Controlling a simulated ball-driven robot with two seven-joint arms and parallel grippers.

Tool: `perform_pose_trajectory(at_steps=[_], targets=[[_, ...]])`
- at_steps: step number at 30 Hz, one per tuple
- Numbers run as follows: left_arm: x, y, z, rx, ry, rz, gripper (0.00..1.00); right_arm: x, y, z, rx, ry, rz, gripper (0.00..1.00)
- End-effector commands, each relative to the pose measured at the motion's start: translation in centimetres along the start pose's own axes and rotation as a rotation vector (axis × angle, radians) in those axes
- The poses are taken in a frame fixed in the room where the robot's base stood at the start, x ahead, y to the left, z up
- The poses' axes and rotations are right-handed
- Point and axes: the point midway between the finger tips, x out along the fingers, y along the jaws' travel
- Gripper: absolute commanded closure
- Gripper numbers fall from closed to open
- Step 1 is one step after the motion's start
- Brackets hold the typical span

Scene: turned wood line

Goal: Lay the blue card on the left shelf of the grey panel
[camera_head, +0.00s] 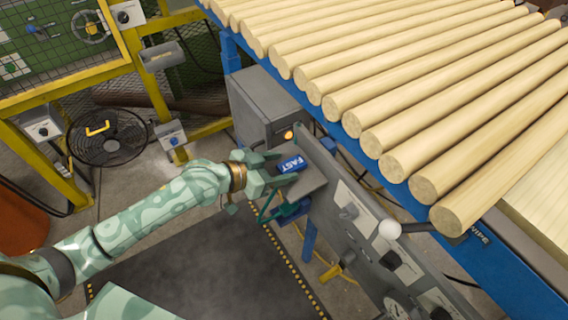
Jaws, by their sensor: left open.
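The blue card (291,164), marked "FAST", lies on the left shelf (307,187), a small grey ledge at the upper left end of the grey panel (335,172). My left gripper (284,169) reaches in from the left at the shelf. Its jaws are open, with the fingertips close to the card's left part. Whether a finger touches the card cannot be told. My right gripper is not in view.
A blue-framed conveyor (345,147) of turned wood poles runs behind the panel. The panel carries a white ball knob (390,229) and a gauge (395,306). A grey box (262,108) stands behind the shelf. A black fan (108,137) and yellow guard frame stand left.

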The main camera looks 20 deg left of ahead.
Motion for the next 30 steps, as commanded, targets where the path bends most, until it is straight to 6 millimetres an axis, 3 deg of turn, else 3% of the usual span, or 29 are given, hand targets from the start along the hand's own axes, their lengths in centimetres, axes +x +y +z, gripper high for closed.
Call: perform_pose_trajectory(at_steps=[6,12,17,24,26,27,29,30], targets=[[-5.6,0.0,-0.4,0.004,-0.003,-0.001,0.43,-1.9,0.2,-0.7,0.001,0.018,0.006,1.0],[-9.1,0.0,-0.2,0.002,-0.002,-0.001,0.43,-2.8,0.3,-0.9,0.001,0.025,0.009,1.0],[-10.2,0.0,-0.2,0.0,0.0,0.0,0.43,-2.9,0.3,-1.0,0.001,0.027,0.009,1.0],[-10.2,-0.2,0.2,-0.003,-0.003,-0.007,0.43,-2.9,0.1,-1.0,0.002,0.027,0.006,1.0],[-9.9,-0.9,1.6,-0.011,-0.021,-0.032,0.43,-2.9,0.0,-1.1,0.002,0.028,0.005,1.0],[-9.7,-1.7,3.3,-0.02,-0.044,-0.063,0.43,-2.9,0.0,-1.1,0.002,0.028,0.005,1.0],[-9.4,-3.3,7.2,-0.04,-0.1,-0.129,0.43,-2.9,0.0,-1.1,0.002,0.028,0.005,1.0],[-9.4,-4.2,10.8,-0.058,-0.153,-0.181,0.43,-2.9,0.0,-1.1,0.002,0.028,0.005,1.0]])
